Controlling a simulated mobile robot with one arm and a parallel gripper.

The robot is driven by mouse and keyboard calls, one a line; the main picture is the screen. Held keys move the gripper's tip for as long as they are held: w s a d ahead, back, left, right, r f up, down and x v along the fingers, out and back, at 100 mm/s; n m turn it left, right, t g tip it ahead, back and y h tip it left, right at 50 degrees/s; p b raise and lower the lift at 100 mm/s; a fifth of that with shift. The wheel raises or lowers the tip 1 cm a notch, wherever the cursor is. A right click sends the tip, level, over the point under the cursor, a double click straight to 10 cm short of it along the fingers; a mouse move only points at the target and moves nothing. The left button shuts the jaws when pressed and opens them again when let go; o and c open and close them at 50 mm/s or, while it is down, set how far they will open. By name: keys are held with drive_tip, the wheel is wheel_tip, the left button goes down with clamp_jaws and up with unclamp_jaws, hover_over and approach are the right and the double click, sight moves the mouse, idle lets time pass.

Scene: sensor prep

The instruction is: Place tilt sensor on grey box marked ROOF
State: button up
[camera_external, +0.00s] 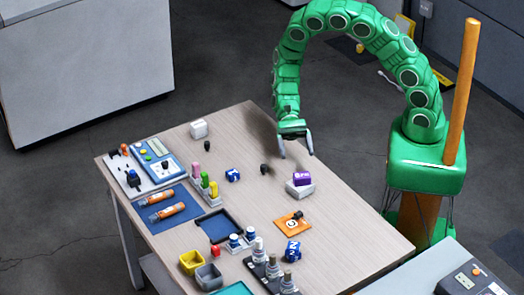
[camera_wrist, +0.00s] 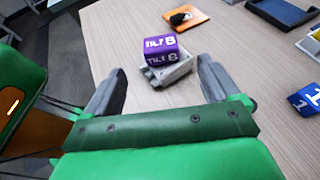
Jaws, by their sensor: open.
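A purple cube (camera_external: 301,178) lettered TILT B rests on a pale grey block (camera_external: 299,191) on the table. In the wrist view the purple cube (camera_wrist: 160,47) sits on the grey block (camera_wrist: 168,72), turned slightly against it; I cannot read any ROOF mark on the block. Another whitish box (camera_external: 199,129) stands near the table's far edge; its marking is too small to read. My gripper (camera_external: 297,151) is open and empty above the table, just behind the purple cube. In the wrist view the cube and block lie beyond and between the spread fingers.
An orange square (camera_external: 287,226) with a dark knob and a blue cube (camera_external: 292,251) lie nearby. Another blue cube (camera_external: 233,174), small dark knobs, a dark blue tray (camera_external: 219,226) and yellow bin (camera_external: 191,262) are to the left.

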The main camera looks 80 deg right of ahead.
drive_tip(key=shift+v, duration=0.9)
